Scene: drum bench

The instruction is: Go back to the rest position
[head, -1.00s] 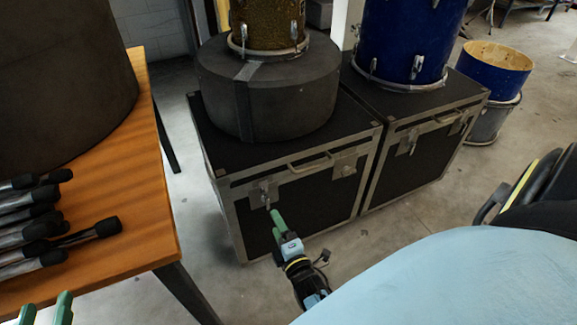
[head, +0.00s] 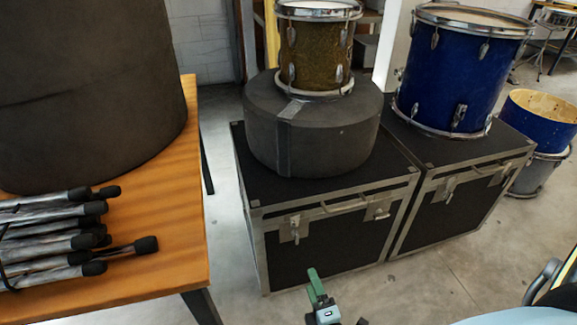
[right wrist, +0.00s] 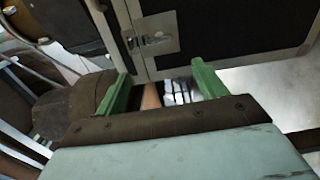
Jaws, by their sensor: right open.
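My right gripper (head: 316,285) shows at the bottom middle of the head view, low in front of the black flight cases. Its green fingers are apart and empty in the right wrist view (right wrist: 160,88). Beyond them there, a metal latch (right wrist: 152,36) on a case shows, with no finger touching it. My left gripper is outside the head view now.
A wooden table (head: 165,260) at left holds a big dark drum case (head: 85,90) and several black-tipped sticks (head: 60,235). Flight cases (head: 340,240) carry a round dark case (head: 310,135), a gold drum (head: 316,50) and a blue drum (head: 460,75).

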